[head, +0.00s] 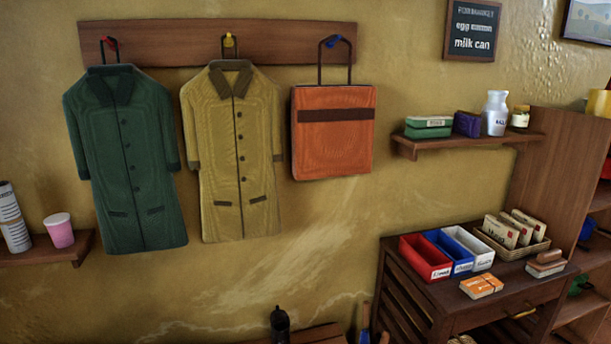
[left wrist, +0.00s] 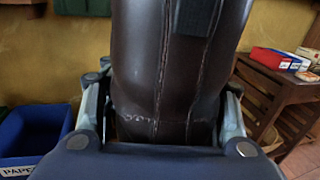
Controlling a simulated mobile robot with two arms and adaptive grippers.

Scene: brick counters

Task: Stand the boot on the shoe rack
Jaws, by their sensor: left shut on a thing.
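A dark brown leather boot (left wrist: 145,60) with pale stitching fills the middle of the left wrist view. My left gripper (left wrist: 162,112) is shut on it, with one grey finger on each side of the leather. The boot's sole and toe cannot be made out. In the head view, neither gripper nor the held boot can be made out. A wooden top (head: 318,335) shows at the bottom edge of the head view; I cannot tell whether it is the shoe rack. My right gripper is in neither view.
A dark object (head: 280,324) shows by that wooden top. A wooden cabinet (head: 455,318) at right bears red, blue and white trays. A green coat (head: 125,160), a tan coat (head: 232,150) and an orange bag (head: 333,145) hang on the wall. A blue bin (left wrist: 30,135) is left of the boot.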

